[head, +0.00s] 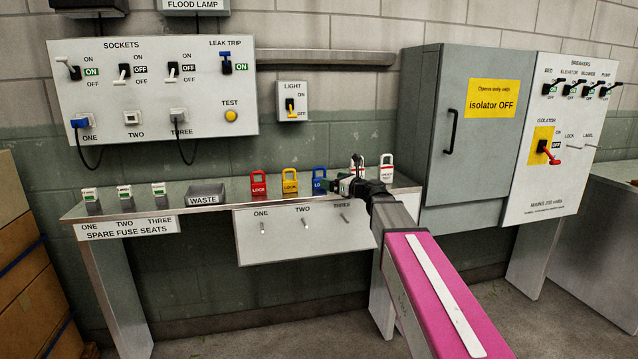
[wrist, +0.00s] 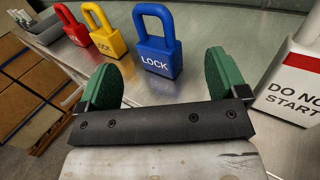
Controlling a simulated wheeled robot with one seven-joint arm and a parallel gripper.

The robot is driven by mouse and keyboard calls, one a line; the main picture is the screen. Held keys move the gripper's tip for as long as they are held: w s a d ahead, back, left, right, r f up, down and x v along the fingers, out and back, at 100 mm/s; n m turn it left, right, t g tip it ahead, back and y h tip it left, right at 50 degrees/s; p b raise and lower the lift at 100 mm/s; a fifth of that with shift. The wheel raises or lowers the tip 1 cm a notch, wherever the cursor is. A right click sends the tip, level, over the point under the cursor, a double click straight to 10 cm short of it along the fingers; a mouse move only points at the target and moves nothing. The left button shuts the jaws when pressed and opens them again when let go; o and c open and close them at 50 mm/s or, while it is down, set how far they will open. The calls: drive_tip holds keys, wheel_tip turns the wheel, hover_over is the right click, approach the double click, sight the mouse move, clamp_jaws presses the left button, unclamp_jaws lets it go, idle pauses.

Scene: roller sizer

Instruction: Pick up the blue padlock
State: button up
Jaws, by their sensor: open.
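The blue padlock (wrist: 157,56) stands upright on the metal bench, with "LOCK" in white on its front. In the wrist view it is just beyond my gripper (wrist: 162,82), roughly centred between the two green fingers. The fingers are open with nothing between them. The padlock appears apart from them. In the head view the blue padlock (head: 319,181) is partly hidden behind my gripper (head: 342,185), which reaches in from the right.
A yellow padlock (head: 290,181) and a red padlock (head: 259,184) stand to the left of the blue one. A white "DO NOT START" tag (wrist: 292,80) stands close on the right. A waste tray (head: 206,194) and several fuses are further left. Pegs hang below on the front panel (head: 305,232).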

drive_tip(key=shift+x, duration=2.95)
drive_tip(key=shift+s+a+r, duration=0.15)
drive_tip(key=shift+s, duration=0.05)
drive_tip(key=c, duration=0.9)
